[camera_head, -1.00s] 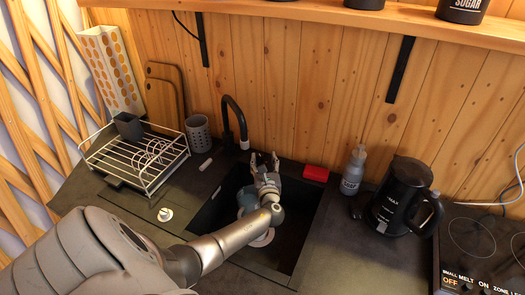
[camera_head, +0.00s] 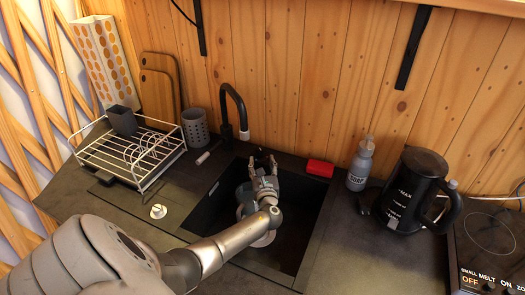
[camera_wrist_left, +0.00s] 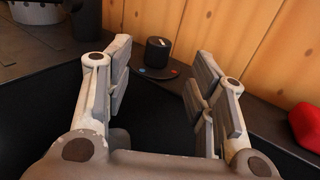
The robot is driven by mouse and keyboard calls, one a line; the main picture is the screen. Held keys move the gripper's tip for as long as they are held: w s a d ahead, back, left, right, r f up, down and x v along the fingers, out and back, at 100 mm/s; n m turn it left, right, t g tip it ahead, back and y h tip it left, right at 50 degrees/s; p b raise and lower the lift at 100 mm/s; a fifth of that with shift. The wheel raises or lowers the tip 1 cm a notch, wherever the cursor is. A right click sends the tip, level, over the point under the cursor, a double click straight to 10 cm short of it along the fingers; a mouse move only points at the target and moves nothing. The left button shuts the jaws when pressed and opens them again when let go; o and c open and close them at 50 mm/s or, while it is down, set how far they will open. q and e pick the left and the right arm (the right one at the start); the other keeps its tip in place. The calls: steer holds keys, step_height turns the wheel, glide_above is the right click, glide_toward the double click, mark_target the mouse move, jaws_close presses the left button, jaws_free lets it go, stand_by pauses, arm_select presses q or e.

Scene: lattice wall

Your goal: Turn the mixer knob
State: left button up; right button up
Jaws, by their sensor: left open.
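The mixer knob (camera_wrist_left: 159,52) is a short black upright cylinder on a round dark base with a blue and a red mark, seen in the left wrist view. My left gripper (camera_wrist_left: 160,65) is open, with one finger on each side of the knob in that picture. The knob stands beyond the fingers, with no contact visible. In the head view my left gripper (camera_head: 262,161) is over the back of the sink, right of the black faucet (camera_head: 238,100). I cannot make out the knob there. My right gripper is not in view.
The dark sink (camera_head: 211,207) lies below my left arm. A red block (camera_head: 320,168) is right of the gripper, near the wooden wall. A soap bottle (camera_head: 360,165) and black kettle (camera_head: 412,190) stand further right. A dish rack (camera_head: 130,155) and grey cup (camera_head: 195,128) are left.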

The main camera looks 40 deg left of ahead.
mark_target(261, 152)
arm_select(q)
steer(key=b+x, duration=0.2)
steer(key=x, duration=0.6)
steer(key=shift+d, duration=0.1)
steer(key=shift+w+a, duration=0.4)
steer(key=shift+w, duration=0.05)
steer(key=shift+r, duration=0.1)
steer(key=shift+s+r, duration=0.1)
steer(key=c, duration=1.1)
steer(key=shift+o, duration=0.2)
